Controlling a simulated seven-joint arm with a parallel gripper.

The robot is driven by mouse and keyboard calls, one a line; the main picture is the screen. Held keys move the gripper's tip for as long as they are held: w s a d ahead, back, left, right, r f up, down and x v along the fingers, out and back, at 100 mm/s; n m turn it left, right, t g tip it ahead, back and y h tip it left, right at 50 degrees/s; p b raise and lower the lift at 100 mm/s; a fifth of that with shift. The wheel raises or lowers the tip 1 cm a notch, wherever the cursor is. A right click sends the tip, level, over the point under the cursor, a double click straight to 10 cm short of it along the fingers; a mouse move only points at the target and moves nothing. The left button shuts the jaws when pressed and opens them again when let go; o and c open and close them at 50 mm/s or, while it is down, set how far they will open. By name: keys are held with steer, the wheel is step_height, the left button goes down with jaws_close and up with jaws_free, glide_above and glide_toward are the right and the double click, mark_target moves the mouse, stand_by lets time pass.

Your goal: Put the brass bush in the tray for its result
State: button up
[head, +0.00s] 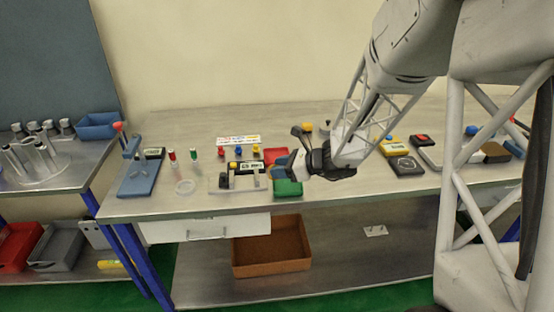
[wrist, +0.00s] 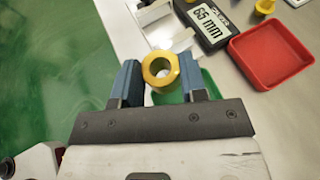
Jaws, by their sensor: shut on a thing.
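My gripper (wrist: 160,78) is shut on the brass bush (wrist: 148,72), a yellow ring held between its blue fingertips with its hole facing the wrist camera. In the head view my gripper (head: 297,164) is above the bench beside the green tray (head: 288,189); the bush cannot be made out there. In the wrist view the green tray (wrist: 207,84) lies partly hidden behind the bush and fingers. The red tray (wrist: 271,54) is to the right, empty; it also shows in the head view (head: 272,154). A dark display (wrist: 209,20) reads 65 mm.
A gauge fixture (head: 238,182) stands left of the green tray. A blue stand (head: 139,175) is at the bench's left end. Black and yellow devices (head: 404,165) lie right of my gripper.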

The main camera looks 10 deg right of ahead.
steer(key=shift+w+d, duration=0.2)
steer(key=shift+d, duration=1.7)
steer(key=shift+w+f, duration=0.1)
glide_above(281, 150)
steer(key=s, duration=0.5)
steer(key=shift+a+f, duration=0.3)
steer(key=shift+f, duration=0.4)
steer(key=shift+f, duration=1.75)
steer(key=shift+f, duration=0.15)
steer(key=o, duration=1.1)
steer(key=shift+c, duration=0.2)
